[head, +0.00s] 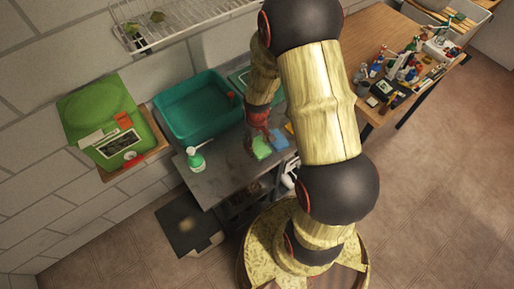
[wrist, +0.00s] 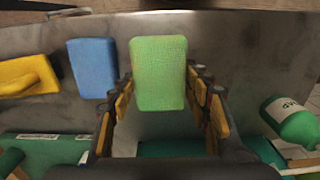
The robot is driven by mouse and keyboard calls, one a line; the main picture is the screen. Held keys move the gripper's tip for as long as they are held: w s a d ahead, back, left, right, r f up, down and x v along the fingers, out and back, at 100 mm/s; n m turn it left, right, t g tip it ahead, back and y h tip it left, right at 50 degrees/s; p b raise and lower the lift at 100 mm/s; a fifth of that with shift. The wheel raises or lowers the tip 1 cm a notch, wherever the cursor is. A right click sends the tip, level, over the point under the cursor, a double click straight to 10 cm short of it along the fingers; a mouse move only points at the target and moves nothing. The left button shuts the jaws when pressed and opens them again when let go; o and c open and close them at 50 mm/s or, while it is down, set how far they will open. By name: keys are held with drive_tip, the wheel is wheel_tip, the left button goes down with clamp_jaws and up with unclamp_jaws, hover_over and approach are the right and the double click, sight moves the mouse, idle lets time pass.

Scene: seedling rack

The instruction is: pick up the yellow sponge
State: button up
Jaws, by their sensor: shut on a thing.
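A light green sponge (wrist: 158,62) is between the fingers of my gripper (wrist: 160,84) in the wrist view, and my gripper is shut on it. In the head view the green sponge (head: 262,148) shows just below my gripper (head: 256,134), over the grey tabletop. A blue sponge (wrist: 92,68) lies to its left in the wrist view, apart from it. A yellow item (wrist: 28,76), partly cut off at the left edge, lies beyond the blue one; whether it is a sponge or a tool I cannot tell. No finger touches it.
A teal tub (head: 180,122) stands behind. A wooden table (head: 385,45) with many small items is at the right.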

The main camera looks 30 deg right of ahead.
drive_tip(key=s+r, duration=0.2)
drive_tip(key=s+a+r, duration=0.1)
drive_tip(key=s+r, duration=0.1)
drive_tip(key=r, duration=0.1)
drive_tip(key=shift+s+r+p, duration=0.3)
drive_tip(key=shift+s+p, duration=0.05)
drive_tip(key=shift+s, duration=0.05)
drive_tip(key=s+a+r, duration=0.2)
drive_tip(key=s+r, duration=0.1)
drive_tip(key=s, duration=0.5)
drive_tip(key=shift+s+r+p, duration=0.35)
drive_tip(key=shift+r, duration=0.05)
drive_tip(key=shift+o, duration=1.3)
drive_tip(key=c, duration=0.5)
